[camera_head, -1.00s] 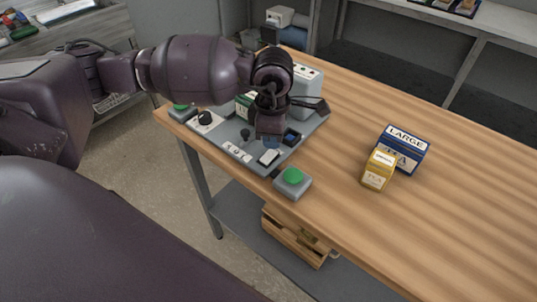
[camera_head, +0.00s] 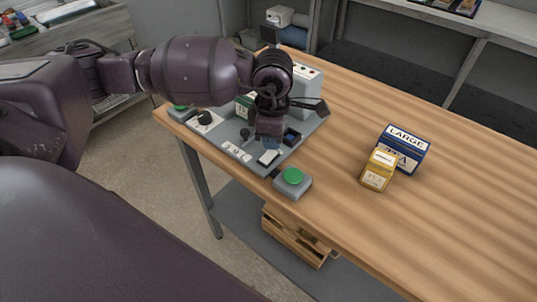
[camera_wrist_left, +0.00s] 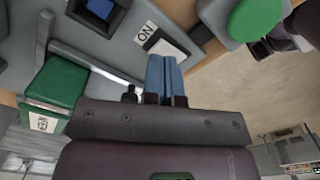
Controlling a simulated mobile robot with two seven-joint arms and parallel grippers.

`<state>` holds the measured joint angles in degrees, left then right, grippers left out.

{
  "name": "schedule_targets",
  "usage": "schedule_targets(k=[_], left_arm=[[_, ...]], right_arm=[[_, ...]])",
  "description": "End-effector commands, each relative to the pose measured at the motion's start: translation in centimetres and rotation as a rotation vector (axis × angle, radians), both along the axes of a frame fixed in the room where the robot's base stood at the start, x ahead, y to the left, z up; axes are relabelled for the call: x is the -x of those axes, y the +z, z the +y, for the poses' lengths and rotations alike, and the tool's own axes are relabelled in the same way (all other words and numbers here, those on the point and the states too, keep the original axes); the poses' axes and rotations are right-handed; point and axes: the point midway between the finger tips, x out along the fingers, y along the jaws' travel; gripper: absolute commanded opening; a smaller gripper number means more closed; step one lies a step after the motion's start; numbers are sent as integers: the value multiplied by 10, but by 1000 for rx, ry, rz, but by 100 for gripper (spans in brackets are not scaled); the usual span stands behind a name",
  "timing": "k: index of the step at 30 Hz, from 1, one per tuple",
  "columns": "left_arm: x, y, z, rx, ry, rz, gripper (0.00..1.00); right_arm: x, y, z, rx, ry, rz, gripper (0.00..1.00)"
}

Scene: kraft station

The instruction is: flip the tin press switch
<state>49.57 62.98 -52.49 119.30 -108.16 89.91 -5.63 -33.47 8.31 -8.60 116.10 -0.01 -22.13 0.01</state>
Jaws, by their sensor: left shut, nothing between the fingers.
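A white rocker switch (camera_head: 268,157) in a dark frame sits near the front end of a grey control panel (camera_head: 232,150). In the left wrist view the white rocker (camera_wrist_left: 166,47) has an "ON" label beside it. My left gripper (camera_head: 271,143) is over the panel, close behind the switch. Its blue fingers (camera_wrist_left: 165,68) are shut together with nothing between them, their tips close to the rocker; I cannot tell whether they touch it. My right gripper is not in view.
A green button on a grey box (camera_head: 293,177) stands at the table's front edge. A grey machine housing (camera_head: 306,92) stands behind the panel. A blue "LARGE" box (camera_head: 408,143) and a yellow box (camera_head: 377,174) stand right. The table's right side is clear.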

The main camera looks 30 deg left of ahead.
Motion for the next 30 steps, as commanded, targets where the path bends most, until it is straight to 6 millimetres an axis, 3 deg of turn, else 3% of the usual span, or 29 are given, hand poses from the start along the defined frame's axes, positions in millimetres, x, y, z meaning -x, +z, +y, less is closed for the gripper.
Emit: schedule_targets(k=[30], left_arm=[[0,-13,0,0,0,0,0]], right_arm=[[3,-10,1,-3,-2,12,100]])
